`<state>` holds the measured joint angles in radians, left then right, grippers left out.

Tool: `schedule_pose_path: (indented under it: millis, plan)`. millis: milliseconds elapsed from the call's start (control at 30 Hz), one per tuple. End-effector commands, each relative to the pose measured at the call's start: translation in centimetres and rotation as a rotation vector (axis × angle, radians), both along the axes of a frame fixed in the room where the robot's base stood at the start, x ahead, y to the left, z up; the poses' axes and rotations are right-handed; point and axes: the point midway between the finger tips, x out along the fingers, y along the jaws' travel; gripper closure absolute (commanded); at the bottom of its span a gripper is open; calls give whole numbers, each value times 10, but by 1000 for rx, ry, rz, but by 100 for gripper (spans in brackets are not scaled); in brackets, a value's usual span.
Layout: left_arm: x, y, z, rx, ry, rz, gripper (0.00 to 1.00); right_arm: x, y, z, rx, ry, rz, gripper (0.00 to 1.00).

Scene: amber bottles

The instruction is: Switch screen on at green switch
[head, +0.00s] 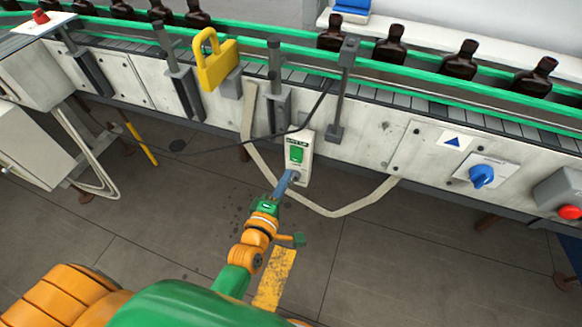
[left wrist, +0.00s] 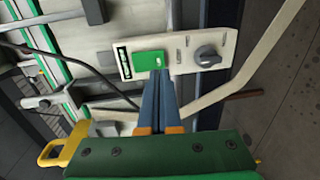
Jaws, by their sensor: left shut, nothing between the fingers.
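The green switch (head: 296,155) sits on a pale upright switch box (head: 305,138) on the side of the conveyor. In the left wrist view the green switch (left wrist: 149,60) shows on the box, with a grey rotary knob (left wrist: 207,56) beside it. My left gripper (head: 287,178) is shut and empty, with blue fingers. In the head view its tips are just below the green switch, over the lower part of the box. In the left wrist view the fingers (left wrist: 160,85) end close to the switch; I cannot tell whether they touch it. No screen is clearly visible. My right gripper is not in view.
A conveyor with green rails (head: 400,66) carries several amber bottles (head: 460,60). A yellow padlock shape (head: 214,60) stands left of the switch box. A blue knob (head: 481,176) and red button (head: 569,212) lie right. A pale loose strap (head: 345,208) hangs below. The floor is mostly open.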

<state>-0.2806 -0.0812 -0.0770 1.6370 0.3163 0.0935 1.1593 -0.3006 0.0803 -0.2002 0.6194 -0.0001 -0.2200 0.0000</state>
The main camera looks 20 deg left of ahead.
Motion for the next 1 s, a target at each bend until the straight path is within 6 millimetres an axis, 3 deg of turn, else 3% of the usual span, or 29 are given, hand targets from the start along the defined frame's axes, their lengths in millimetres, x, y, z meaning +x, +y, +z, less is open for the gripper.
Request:
schedule_pose_path:
  millis: [100,300,667,800,1000]
  plan:
    - [21,0,-2,-1,-2,1,100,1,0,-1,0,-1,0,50]
    - [40,-1,-5,0,-1,0,100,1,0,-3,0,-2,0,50]
    - [42,-1,-6,0,-1,0,100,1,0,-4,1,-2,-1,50]
    - [47,-1,-13,-2,-48,0,100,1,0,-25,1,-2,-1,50]
    - [46,-1,-7,-2,-44,0,100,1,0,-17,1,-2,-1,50]
